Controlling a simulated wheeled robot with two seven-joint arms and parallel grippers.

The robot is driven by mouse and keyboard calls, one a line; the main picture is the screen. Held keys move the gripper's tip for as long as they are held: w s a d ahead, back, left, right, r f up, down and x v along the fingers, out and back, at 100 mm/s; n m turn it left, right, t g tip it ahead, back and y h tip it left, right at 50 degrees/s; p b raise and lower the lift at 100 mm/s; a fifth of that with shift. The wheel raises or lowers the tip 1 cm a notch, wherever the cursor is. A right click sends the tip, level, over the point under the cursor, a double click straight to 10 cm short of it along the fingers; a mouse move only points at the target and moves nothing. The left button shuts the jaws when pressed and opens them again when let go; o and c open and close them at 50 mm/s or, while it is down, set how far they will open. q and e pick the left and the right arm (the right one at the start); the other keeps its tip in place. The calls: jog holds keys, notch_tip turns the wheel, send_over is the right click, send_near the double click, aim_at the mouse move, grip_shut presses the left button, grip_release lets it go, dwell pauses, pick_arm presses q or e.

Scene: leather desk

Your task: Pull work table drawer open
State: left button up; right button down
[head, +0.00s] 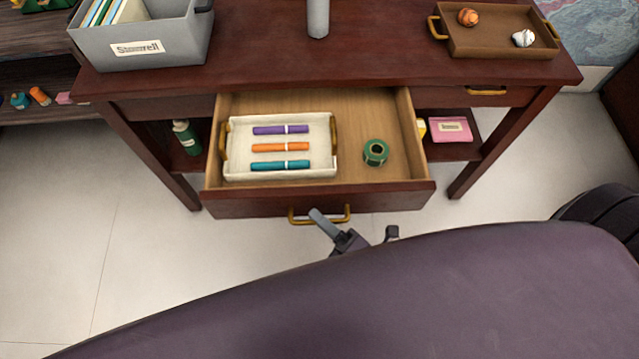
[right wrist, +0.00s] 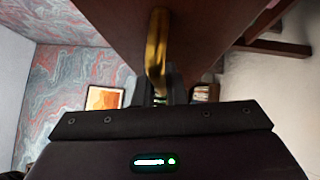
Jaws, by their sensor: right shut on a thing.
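The work table (head: 330,62) is dark reddish wood. Its middle drawer (head: 320,200) stands pulled well out, with its inside in view. The drawer's brass handle (head: 320,216) is on the front face. My right gripper (head: 352,226) is at this handle, with one finger reaching across it. In the right wrist view the handle (right wrist: 157,50) runs down between the fingers, and the gripper is shut on it. The fingertips are partly hidden there. My left gripper is not in view.
In the drawer are a white tray (head: 229,175) with purple, orange and teal markers and a green spool (head: 375,152). On the tabletop stand a grey bin (head: 180,45) and a wooden tray (head: 490,44) with two small balls. Pale floor (head: 60,250) is clear at left.

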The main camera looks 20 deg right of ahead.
jog(key=shift+s+a+p, duration=0.15)
jog(key=shift+s+a, duration=0.05)
jog(key=shift+s, duration=0.55)
jog(key=shift+s+a+p, duration=0.1)
jog(key=shift+s+a, duration=0.1)
jog(key=shift+s, duration=0.5)
jog(key=shift+s+a+p, duration=0.15)
jog(key=shift+s+a, duration=0.05)
jog(key=shift+s, duration=0.55)
jog(key=c, duration=1.8)
grip_release()
jog(key=shift+o, duration=0.2)
jog(key=v, duration=0.7)
jog(key=shift+s+d+b, duration=0.2)
jog(key=shift+s+b, duration=0.15)
jog(key=shift+b, duration=0.1)
